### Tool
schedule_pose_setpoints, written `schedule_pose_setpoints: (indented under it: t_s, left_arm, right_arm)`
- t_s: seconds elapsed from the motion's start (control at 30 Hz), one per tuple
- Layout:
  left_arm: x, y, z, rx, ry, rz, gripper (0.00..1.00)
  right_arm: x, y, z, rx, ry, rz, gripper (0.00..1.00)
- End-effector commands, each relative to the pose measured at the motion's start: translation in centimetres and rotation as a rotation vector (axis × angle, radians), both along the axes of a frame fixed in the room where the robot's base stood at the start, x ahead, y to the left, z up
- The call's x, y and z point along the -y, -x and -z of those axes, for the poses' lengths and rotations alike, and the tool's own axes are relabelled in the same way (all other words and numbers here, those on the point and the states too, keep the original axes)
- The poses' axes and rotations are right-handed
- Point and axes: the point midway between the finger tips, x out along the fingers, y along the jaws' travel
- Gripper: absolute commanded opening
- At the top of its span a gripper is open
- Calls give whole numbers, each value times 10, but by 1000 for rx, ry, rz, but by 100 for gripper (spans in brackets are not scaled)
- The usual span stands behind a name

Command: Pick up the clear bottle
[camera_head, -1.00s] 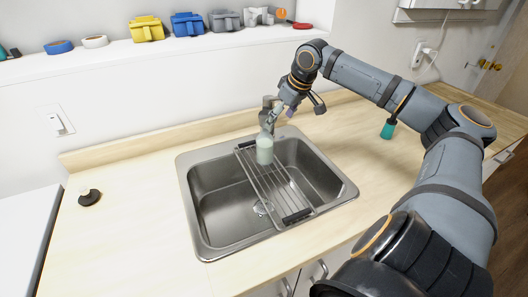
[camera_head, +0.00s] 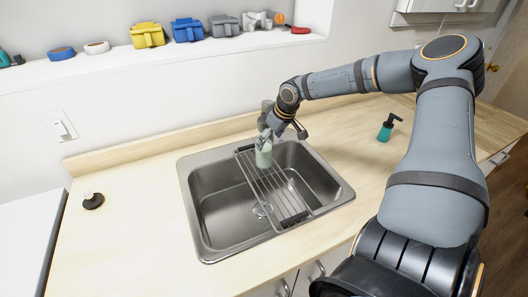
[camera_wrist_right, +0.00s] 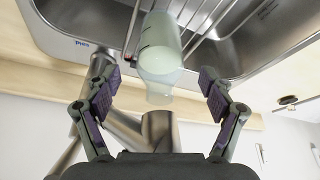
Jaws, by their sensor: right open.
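The clear bottle (camera_head: 264,155), pale greenish and see-through, stands on the wire rack (camera_head: 272,190) over the sink, near its back end. My right gripper (camera_head: 267,133) is at the upper part of the bottle in the head view. In the right wrist view the bottle (camera_wrist_right: 160,55) lies between the two spread fingers of my right gripper (camera_wrist_right: 158,90), with a gap on both sides. The fingers are open and do not touch it. My left gripper is not in view.
The steel sink (camera_head: 217,205) is set in a pale wooden counter (camera_head: 125,225). A faucet (camera_wrist_right: 157,130) stands close behind the bottle. A teal soap dispenser (camera_head: 385,131) is to the right, and a small black object (camera_head: 93,201) is at the left. The left counter is mostly clear.

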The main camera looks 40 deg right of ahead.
Motion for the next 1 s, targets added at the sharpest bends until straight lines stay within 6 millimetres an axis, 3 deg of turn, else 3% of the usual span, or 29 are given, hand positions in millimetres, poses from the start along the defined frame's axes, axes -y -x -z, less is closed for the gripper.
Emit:
schedule_pose_setpoints:
  t_s: [0.13, 0.43, 1.0]
  left_arm:
    - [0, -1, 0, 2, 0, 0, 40]
    - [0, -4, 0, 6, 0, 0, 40]
    - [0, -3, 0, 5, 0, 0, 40]
  right_arm:
    - [0, -6, 17, -5, 3, -1, 82]
    - [-1, -9, 21, 1, 0, 1, 82]
    - [-1, -9, 20, 1, 0, 0, 7]
